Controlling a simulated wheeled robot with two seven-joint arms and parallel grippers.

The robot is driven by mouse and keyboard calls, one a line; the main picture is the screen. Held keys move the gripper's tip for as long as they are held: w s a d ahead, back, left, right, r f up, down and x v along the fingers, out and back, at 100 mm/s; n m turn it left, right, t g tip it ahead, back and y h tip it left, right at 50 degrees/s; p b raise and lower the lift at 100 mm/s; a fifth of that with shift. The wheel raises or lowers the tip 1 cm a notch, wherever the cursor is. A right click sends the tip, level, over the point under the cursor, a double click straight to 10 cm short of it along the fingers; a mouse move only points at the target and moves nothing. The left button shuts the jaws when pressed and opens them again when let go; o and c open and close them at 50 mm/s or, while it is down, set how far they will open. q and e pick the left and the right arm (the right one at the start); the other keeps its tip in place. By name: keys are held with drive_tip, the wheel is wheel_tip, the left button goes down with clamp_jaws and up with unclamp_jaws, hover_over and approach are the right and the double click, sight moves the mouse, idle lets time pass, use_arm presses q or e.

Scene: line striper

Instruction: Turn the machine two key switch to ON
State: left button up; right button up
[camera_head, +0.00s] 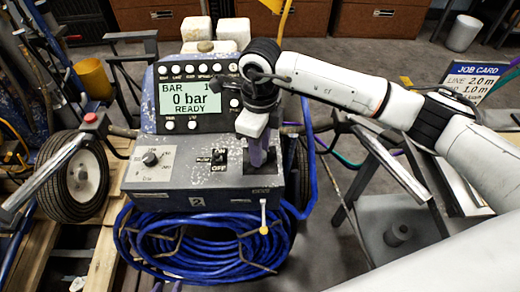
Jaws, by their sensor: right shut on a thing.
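The machine (137,178), marked 2 on its front, faces me with a sloped control panel. A small black switch (219,155) sits mid-panel above an OFF label; I cannot tell if it is the key switch. To its right, a purple upright piece (258,155) stands on a black plate (262,168). My right gripper (254,126) comes down from above, shut on this purple piece. The gripper and arm hide part of the panel there, and the fingertips are hard to make out. My left gripper is not in view.
A display (190,98) reads 0 bar, READY. A round dial (150,158) is at the panel's left. Coiled blue hose (200,245) hangs in front. A wheel (75,180) and metal bars flank the left. A job card (474,78) stands at the right.

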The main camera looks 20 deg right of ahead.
drive_tip(key=shift+m, duration=1.2)
drive_tip(key=o, duration=1.1)
drive_tip(key=shift+c, duration=0.2)
drive_tip(key=shift+r, duration=0.1)
wheel_tip(320, 180, up, 10)
drive_tip(key=shift+b, duration=0.45)
